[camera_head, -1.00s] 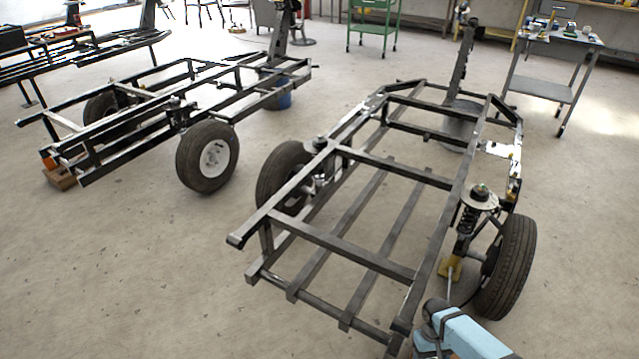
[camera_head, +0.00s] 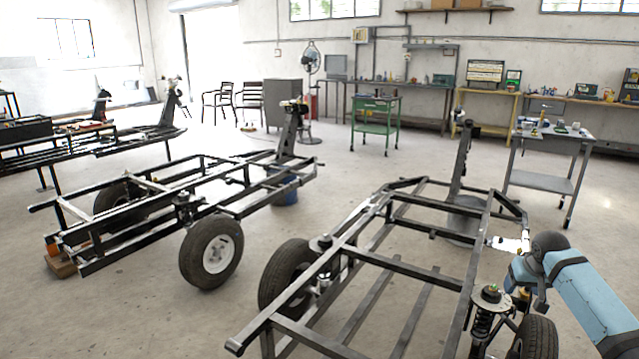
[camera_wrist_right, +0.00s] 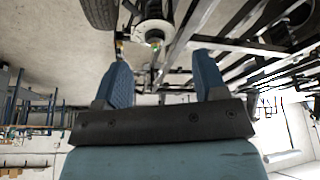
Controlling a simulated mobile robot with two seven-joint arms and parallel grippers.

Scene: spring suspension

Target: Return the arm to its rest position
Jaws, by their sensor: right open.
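My right arm comes in from the lower right in the head view, and its hand (camera_head: 519,274) is beside the near chassis frame (camera_head: 408,267), above its right wheel (camera_head: 535,338). The fingers are hard to make out there. In the wrist view the right gripper (camera_wrist_right: 163,77) shows two blue fingers spread apart with nothing between them. A coil spring suspension (camera_head: 483,318) with a round top plate stands at the right side of the chassis, apart from the hand as far as I can tell. My left gripper is not in view.
A second chassis with a wheel (camera_head: 211,251) stands at the left. A grey trolley (camera_head: 540,182) with small items is behind my right arm. A green cart (camera_head: 375,125) and workbenches stand at the back. The floor at the lower left is clear.

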